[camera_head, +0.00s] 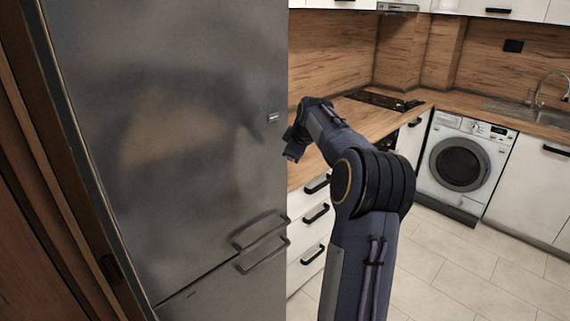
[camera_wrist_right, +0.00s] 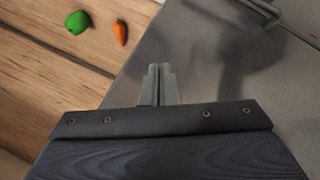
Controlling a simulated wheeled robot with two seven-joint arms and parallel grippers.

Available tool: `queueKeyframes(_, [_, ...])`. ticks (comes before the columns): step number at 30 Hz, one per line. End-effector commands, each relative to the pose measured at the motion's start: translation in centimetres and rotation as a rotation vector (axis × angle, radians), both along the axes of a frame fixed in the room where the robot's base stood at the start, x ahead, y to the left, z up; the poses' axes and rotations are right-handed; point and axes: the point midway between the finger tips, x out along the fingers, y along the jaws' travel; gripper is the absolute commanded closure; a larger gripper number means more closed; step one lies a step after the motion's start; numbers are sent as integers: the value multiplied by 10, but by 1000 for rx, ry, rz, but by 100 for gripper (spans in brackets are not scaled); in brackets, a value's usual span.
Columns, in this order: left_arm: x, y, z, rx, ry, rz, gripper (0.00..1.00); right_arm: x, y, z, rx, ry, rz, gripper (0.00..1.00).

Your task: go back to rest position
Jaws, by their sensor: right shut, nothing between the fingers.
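My right arm reaches up through the middle of the head view, bent at the elbow. Its gripper (camera_head: 291,153) is beside the right edge of the grey fridge (camera_head: 180,140), above the counter's near end. In the right wrist view the two fingers of the right gripper (camera_wrist_right: 158,72) are together, with nothing between them. The grey fridge surface (camera_wrist_right: 215,75) is behind the fingers; I cannot tell whether they touch it. My left gripper is not in view.
Fridge handles (camera_head: 262,232) stick out low on the doors. A wooden counter (camera_head: 372,120) with a dark hob (camera_head: 375,99) runs behind my arm. A washing machine (camera_head: 462,160) stands right. A green vegetable (camera_wrist_right: 77,22) and a carrot (camera_wrist_right: 120,32) lie on wood. Tiled floor (camera_head: 470,265) is clear.

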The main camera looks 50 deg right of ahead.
Motion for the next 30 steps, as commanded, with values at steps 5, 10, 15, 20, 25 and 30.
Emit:
queueKeyframes(5, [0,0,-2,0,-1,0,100,-16,-12,25,-3,-1,-5,100])
queueKeyframes(10, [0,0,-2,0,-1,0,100,-24,-17,37,-2,1,-4,100])
queueKeyframes(15, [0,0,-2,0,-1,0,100,-26,-18,39,0,2,-3,100])
queueKeyframes(20, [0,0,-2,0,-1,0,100,-26,-14,40,5,-1,-4,100])
queueKeyframes(25, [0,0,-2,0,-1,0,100,-30,44,48,105,-37,-18,100])
queueKeyframes(30, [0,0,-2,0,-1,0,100,-62,164,45,322,-72,-62,100])
